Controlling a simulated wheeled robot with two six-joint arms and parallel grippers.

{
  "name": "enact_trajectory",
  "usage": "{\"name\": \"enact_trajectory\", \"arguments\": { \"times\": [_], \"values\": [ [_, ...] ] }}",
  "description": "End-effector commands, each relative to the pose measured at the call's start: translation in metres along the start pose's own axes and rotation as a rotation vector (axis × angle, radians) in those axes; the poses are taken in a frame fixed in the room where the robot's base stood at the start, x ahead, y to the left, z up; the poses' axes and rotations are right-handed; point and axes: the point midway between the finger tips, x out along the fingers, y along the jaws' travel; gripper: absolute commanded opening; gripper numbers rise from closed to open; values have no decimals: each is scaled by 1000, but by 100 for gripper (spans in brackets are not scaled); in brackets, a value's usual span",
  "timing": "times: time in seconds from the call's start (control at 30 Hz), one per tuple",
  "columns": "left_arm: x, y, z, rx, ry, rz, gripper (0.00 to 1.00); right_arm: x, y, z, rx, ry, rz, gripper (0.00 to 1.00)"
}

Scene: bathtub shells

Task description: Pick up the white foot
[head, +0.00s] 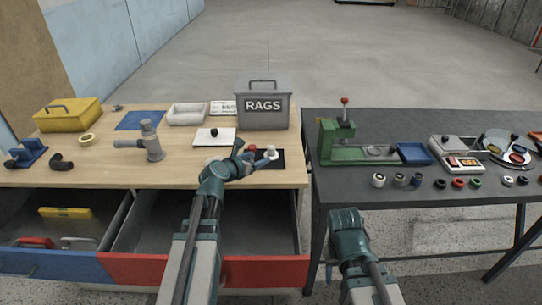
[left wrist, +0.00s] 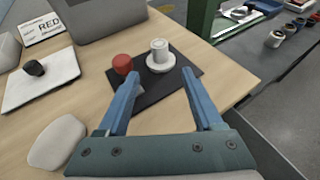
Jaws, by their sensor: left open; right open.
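A white flanged piece, which looks like the white foot (left wrist: 160,56), stands upright on a black mat (left wrist: 148,98) in the left wrist view. It also shows in the head view (head: 271,152), at the right end of the wooden table. A red-topped piece (left wrist: 122,64) stands just left of it. My left gripper (head: 259,161) is open and empty over the near side of the mat. In the left wrist view its blue fingers (left wrist: 160,84) are spread, with the white piece beyond them, untouched. My right gripper (head: 347,214) is open, low at the dark table's front edge.
A pale rounded pad (left wrist: 57,142) and a white board with a black knob (left wrist: 38,75) lie left of the mat. A grey RAGS box (head: 262,107) stands behind it. Open drawers (head: 200,269) jut below the table. The dark table (head: 330,180) holds a green press (head: 343,145).

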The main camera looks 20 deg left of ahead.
Motion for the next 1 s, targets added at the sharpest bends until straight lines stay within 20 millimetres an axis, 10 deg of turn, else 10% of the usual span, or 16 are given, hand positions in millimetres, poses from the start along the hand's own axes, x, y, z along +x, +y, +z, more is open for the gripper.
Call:
{"name": "enact_trajectory", "arguments": {
  "times": [0.17, 1.0],
  "values": [
    [36, 1, -2, 1, 0, -2, 68, 15, -1, -1, 0, 0, 0, 50],
    [95, 0, 0, 0, 0, 0, 68, 36, -4, -2, 0, 0, 0, 50]
  ]
}}
